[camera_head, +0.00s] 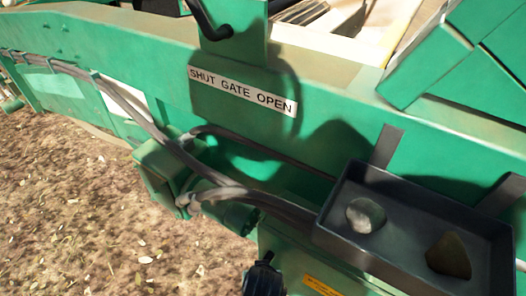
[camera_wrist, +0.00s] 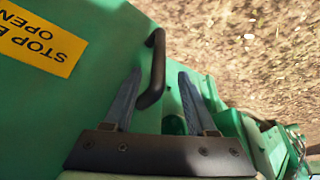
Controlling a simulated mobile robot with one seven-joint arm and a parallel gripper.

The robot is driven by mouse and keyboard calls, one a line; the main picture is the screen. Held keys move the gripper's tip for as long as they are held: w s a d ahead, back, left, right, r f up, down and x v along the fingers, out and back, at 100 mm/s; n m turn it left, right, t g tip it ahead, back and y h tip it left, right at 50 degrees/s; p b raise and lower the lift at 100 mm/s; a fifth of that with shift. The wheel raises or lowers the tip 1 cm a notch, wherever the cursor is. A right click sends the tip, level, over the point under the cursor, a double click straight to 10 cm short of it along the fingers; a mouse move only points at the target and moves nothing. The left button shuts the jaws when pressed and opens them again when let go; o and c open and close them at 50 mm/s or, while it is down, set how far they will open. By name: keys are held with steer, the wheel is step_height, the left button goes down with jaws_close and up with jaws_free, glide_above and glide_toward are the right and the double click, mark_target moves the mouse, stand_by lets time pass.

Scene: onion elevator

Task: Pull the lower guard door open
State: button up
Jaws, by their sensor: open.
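The lower guard door (camera_wrist: 95,85) is a green panel with a yellow label reading "STOP" and "OPEN", partly cut off. A black bar handle (camera_wrist: 158,65) stands out from its right side in the wrist view. My gripper (camera_wrist: 159,73) is open, its two blue-grey fingers on either side of the handle. Contact between fingers and handle cannot be told. In the head view, a green panel with a yellow label (camera_head: 322,287) shows at the bottom edge. A dark part beside it is cut off and unclear.
A black tray (camera_head: 487,238) with two stone-like lumps juts out above the labelled panel. Dark cables (camera_head: 150,125) run along the green frame, under a "SHUT GATE OPEN" sign (camera_head: 242,91). Bare brown ground (camera_head: 70,210) lies open at left.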

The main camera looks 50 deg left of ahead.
steer(key=b+x, duration=0.1)
steer(key=x, duration=0.5)
steer(key=shift+w+f, duration=0.1)
jaws_close()
stand_by(1.3)
